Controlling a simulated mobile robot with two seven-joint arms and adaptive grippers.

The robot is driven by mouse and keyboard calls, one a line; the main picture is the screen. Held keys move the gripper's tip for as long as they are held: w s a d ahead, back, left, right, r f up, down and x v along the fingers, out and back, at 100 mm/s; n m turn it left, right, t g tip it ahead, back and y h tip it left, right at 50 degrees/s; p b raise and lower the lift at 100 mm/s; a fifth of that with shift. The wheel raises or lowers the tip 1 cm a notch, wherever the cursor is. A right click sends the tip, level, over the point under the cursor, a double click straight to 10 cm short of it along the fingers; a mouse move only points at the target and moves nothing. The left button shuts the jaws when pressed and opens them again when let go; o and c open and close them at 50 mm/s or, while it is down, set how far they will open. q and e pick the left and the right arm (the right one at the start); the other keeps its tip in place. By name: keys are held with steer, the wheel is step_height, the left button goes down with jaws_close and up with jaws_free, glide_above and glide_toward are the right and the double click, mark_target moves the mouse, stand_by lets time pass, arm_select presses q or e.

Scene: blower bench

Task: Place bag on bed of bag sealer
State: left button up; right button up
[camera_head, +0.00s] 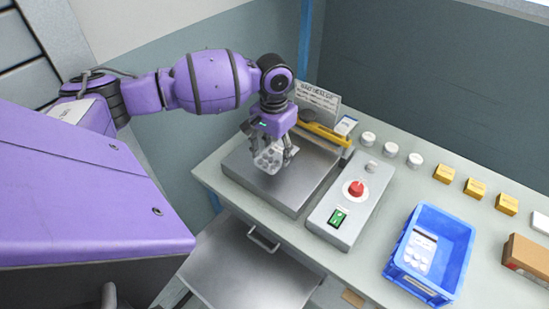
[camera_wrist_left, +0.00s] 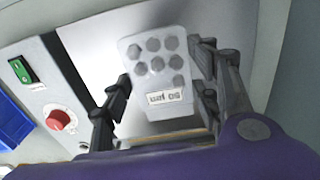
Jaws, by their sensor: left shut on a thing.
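The bag (camera_head: 268,160) is a small clear pouch with several round grey items and a printed label. My left gripper (camera_head: 273,150) is shut on it and holds it over the metal bed (camera_head: 301,195) of the bag sealer. In the left wrist view the bag (camera_wrist_left: 155,65) hangs between the two fingers of my left gripper (camera_wrist_left: 160,95), its label near the fingers. I cannot tell whether the bag touches the bed. The sealer's yellow bar (camera_head: 322,133) lies behind the gripper. My right gripper is not in view.
A control box (camera_head: 350,205) with a red knob and green switch stands right of the bed. A blue bin (camera_head: 454,253) holds another pouch. White round containers (camera_head: 390,149) and yellow boxes (camera_head: 475,188) line the bench back. An open drawer (camera_head: 240,270) is below.

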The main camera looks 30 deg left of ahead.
mark_target(274, 153)
arm_select(q)
steer(key=shift+w+a+f, duration=0.15)
steer(key=shift+w+f, duration=0.05)
steer(key=shift+f, duration=0.15)
step_height(274, 153, down, 3)
steer(key=shift+f, duration=0.1)
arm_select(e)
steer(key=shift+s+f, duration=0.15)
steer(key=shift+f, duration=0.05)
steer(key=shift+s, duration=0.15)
arm_select(q)
steer(key=o, duration=1.2)
steer(key=shift+f, duration=0.1)
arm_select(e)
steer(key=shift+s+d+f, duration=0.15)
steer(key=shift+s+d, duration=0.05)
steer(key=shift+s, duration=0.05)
